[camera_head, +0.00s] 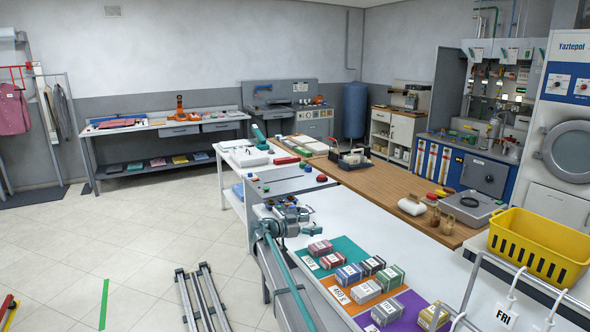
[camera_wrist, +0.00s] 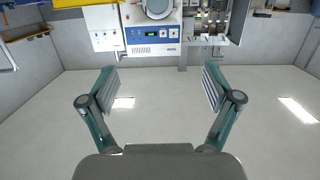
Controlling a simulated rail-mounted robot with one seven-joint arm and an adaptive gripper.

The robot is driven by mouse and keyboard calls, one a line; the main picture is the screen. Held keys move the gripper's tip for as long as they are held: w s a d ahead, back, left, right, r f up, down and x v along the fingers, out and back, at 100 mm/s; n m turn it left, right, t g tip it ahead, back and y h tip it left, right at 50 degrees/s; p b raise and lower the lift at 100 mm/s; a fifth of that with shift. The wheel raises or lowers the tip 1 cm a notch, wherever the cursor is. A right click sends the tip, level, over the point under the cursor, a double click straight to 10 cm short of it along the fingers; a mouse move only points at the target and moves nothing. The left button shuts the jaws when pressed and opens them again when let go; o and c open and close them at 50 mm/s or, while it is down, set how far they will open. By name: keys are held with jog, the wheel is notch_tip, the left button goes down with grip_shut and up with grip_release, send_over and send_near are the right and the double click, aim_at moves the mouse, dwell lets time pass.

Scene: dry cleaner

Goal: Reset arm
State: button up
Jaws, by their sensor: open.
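My gripper (camera_wrist: 161,88) shows in the wrist view with its two grey and teal fingers spread wide apart. The gap between the finger pads is empty, and nothing touches them. The wrist view appears upside down: a machine with a round door (camera_wrist: 158,8) hangs at the top, and a pale surface with bright rectangular patches fills the middle. In the head view, grey and teal jointed parts stand at the left edge of the white table, and I cannot make out the fingertips there.
Several small labelled packs (camera_head: 365,292) lie on coloured mats on the white table (camera_head: 405,232). A yellow basket (camera_head: 540,245) stands at the right. Jars (camera_head: 447,224) and a white roll (camera_head: 411,205) stand on the wooden counter (camera_head: 375,185). The tiled floor (camera_head: 150,225) at left is mostly clear.

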jog(key=s+d+f+n+g+y+b, duration=0.2)
jog(key=s+f+n+y, duration=0.15)
jog(key=s+f, duration=0.9)
jog(key=s+d+f+n+g+y+b, duration=0.15)
jog(key=s+f+n, duration=0.35)
jog(key=s+f, duration=0.8)
jog(key=s+d+f+n+g+y+b, duration=0.1)
jog(key=s+d+f+n+g+y, duration=0.5)
jog(key=f, duration=1.1)
jog(key=s+f+g+y+b, duration=0.1)
jog(key=s+f+b, duration=0.2)
jog(key=s+f, duration=0.4)
jog(key=s+f+m+g+y+b, duration=0.1)
jog(key=s+f, duration=0.6)
jog(key=s, duration=1.8)
jog(key=s+d+f+m+g+y+b, duration=0.1)
jog(key=s+f+b, duration=0.4)
jog(key=s, duration=1.2)
notch_tip(320, 180, down, 2)
jog(key=shift+f+g, duration=0.15)
jog(key=shift+g, duration=0.7)
jog(key=shift+d, duration=0.1)
